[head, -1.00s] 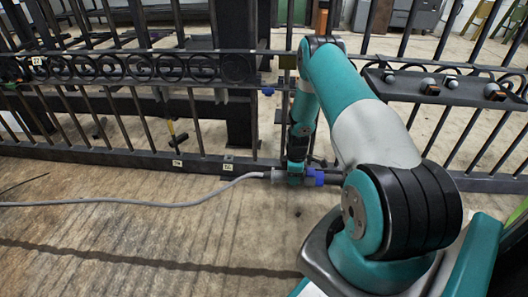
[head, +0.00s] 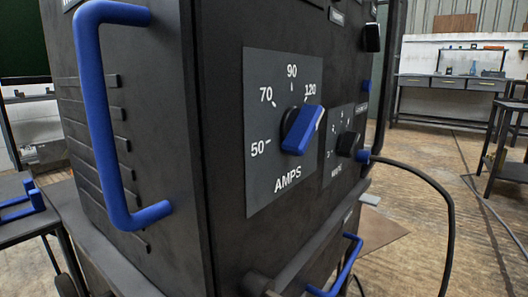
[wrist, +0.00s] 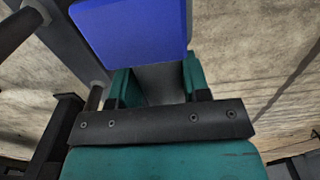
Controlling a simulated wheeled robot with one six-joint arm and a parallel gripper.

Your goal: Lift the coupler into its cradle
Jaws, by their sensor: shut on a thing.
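The coupler (wrist: 132,32) shows in the wrist view as a large blue end with a dark grey body behind it. My gripper (wrist: 158,82) has teal fingers on both sides of the dark body and is shut on it. The blue end sticks out beyond the fingers toward the top of the picture. The wrist view does not show clearly whether the coupler touches the floor. My gripper and the coupler are not in the head view now. I cannot make out the cradle in either current view.
A black machine (head: 228,225) with a blue handle (head: 97,115) and an amps dial (head: 300,130) fills much of the head view. A black cable (head: 447,205) hangs at its right. Benches (head: 450,85) stand behind. Dark bars (wrist: 62,125) lie left in the wrist view.

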